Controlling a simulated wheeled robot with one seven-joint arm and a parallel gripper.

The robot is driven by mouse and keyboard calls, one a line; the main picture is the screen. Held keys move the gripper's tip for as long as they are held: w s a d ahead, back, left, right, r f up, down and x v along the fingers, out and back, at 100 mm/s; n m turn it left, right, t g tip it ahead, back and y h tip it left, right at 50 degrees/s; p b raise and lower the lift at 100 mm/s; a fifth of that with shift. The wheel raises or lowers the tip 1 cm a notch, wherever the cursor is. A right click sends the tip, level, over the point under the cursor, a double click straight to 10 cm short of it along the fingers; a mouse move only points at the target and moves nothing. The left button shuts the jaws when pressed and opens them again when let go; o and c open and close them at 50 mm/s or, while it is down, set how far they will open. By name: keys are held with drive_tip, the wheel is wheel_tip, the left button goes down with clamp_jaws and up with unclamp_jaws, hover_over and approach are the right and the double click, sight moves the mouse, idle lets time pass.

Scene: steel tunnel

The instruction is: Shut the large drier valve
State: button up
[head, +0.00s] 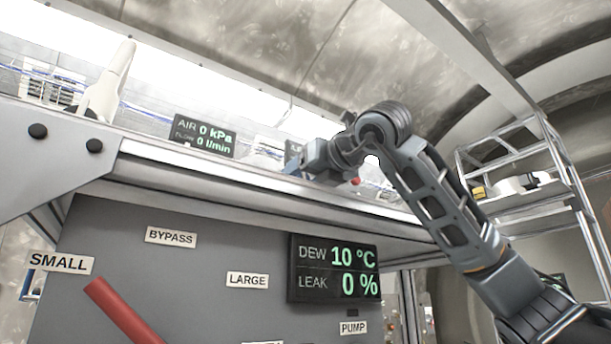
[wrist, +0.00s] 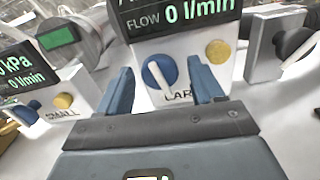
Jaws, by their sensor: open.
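The large drier valve (wrist: 160,76) shows in the wrist view as a round blue knob with a white lever, on a white block. The lever is nearly upright, leaning slightly. My gripper is open, one blue-grey finger on each side of the knob in this view, with nothing between the fingers that I can see being held. Whether the fingers touch the knob, I cannot tell. In the head view my gripper (head: 304,160) is over the bench edge, and the valve is hidden.
A display (wrist: 180,15) above the knob reads flow 0 l/min. A yellow button (wrist: 218,52) is beside it. The small valve (wrist: 30,108) is at left, a grey bracket (wrist: 265,50) at right. Below the bench, a panel display (head: 335,270) reads dew 10 °C, leak 0 %.

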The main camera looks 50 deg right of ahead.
drive_tip(key=c, duration=1.1)
drive_tip(key=shift+o, duration=0.2)
drive_tip(key=b, duration=0.2)
drive_tip(key=shift+f+m+b, duration=0.3)
drive_tip(key=shift+m, duration=0.1)
drive_tip(key=shift+m+b, duration=0.6)
drive_tip(key=shift+b, duration=0.35)
drive_tip(key=shift+r+m+b, duration=0.25)
drive_tip(key=shift+m+b, duration=0.05)
drive_tip(key=shift+b, duration=0.05)
drive_tip(key=o, duration=1.1)
drive_tip(key=shift+c, duration=0.2)
drive_tip(key=shift+b+v, duration=1.25)
drive_tip(key=shift+v, duration=2.7)
